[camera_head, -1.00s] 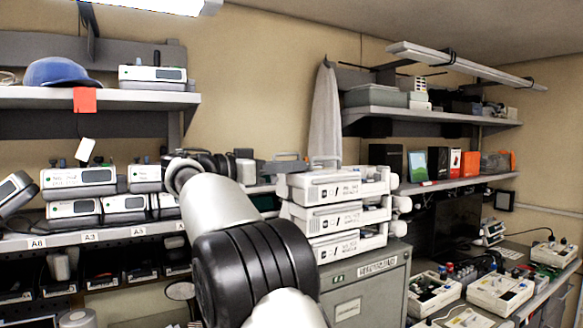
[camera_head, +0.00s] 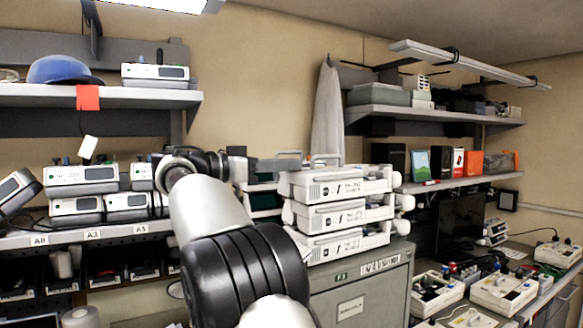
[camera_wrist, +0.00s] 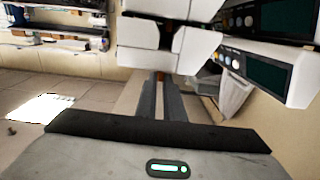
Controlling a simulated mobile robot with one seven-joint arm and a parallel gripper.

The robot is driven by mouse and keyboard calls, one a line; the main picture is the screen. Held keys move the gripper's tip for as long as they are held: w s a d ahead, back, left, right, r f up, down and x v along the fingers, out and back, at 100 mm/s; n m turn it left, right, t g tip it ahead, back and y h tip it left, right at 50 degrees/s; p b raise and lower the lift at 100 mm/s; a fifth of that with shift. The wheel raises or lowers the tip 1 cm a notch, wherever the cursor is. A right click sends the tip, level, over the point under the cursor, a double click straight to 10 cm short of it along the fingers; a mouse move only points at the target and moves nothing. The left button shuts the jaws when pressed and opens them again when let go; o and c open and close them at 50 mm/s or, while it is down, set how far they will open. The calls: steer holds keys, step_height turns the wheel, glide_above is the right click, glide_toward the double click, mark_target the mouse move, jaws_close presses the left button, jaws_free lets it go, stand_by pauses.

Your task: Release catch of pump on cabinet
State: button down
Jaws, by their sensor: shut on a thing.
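Several white pumps with dark printed fronts are stacked on the grey cabinet (camera_head: 345,300) in the head view. The top pump (camera_head: 345,186) has a grey handle above it. In the wrist view, pale pump bodies (camera_wrist: 150,32) and a pump front with a dark green screen (camera_wrist: 268,72) fill the upper right. My gripper (camera_head: 287,161) is at the upper left end of the stack. In the wrist view its two dark fingers (camera_wrist: 160,88) are close together on a small brownish catch (camera_wrist: 160,76) beside the pump bodies. The fingers hide most of the catch.
Shelves with more pumps (camera_head: 85,178) stand at the left. A workbench with several devices (camera_head: 500,290) and a dark monitor (camera_head: 460,225) is at the right. A grey cloth (camera_head: 328,115) hangs behind the stack. My arm crosses the space left of the cabinet.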

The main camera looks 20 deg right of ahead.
steer(key=c, duration=1.8)
jaws_free()
steer(key=shift+a, duration=0.1)
steer(key=shift+c, duration=0.2)
steer(key=v, duration=1.7)
steer(key=shift+a+p, duration=0.2)
steer(key=shift+p, duration=0.2)
